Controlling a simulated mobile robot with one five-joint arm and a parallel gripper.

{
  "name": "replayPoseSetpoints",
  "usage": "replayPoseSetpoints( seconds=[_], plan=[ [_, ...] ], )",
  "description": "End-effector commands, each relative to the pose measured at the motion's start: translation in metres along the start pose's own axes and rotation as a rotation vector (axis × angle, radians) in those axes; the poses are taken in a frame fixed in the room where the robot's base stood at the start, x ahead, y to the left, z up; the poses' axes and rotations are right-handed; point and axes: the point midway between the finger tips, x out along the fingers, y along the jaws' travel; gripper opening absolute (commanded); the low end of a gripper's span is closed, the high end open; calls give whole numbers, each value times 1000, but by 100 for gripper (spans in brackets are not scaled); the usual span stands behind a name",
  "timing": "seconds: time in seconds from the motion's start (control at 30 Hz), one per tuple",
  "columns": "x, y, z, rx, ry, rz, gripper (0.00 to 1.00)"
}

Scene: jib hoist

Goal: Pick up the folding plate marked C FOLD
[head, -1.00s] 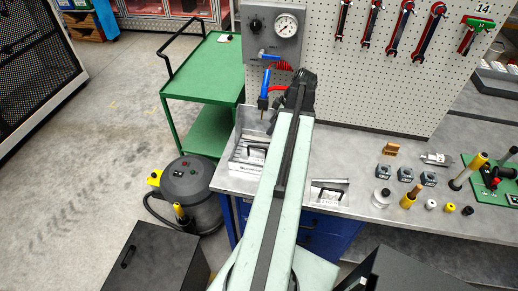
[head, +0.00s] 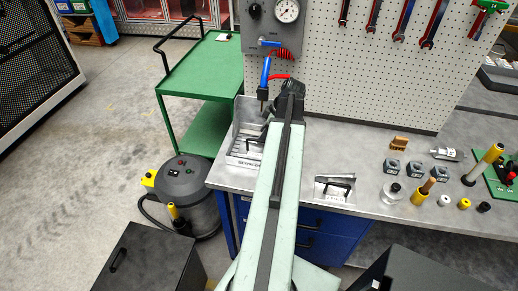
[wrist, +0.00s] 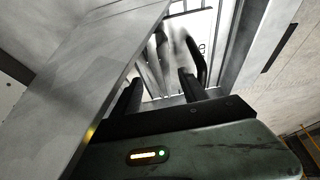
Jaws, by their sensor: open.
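In the wrist view a pale plate (wrist: 201,24) with a black looped handle (wrist: 203,58) lies in a metal tray. Only a scrap of its dark lettering shows, so I cannot read the full mark. My gripper (wrist: 160,76) is open, its two dark fingers pointing at the plate; the right finger is close to the handle, and contact cannot be told. In the head view the tray (head: 236,160) sits at the bench's left end, with a handled plate in it; my arm partly hides it, and its label is too small to read surely.
Another metal piece with a black handle (head: 334,188) lies on the bench (head: 370,205) right of my arm. Blocks and yellow-handled tools stand further right. A blue hanging tool (head: 265,72) is close above the tray. A green cart (head: 205,65) and a vacuum (head: 187,195) stand left.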

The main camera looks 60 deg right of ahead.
Motion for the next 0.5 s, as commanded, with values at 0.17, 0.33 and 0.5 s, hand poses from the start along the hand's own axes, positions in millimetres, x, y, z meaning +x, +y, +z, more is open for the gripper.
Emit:
replayPoseSetpoints(
  seconds=[0.17, 0.33, 0.5],
  plan=[
    [22, 0, 1, -1, 0, 0, 51],
    [19, 0, 0, 0, 0, 0, 45],
    [19, 0, -1, -1, 0, 0, 0]
  ],
)
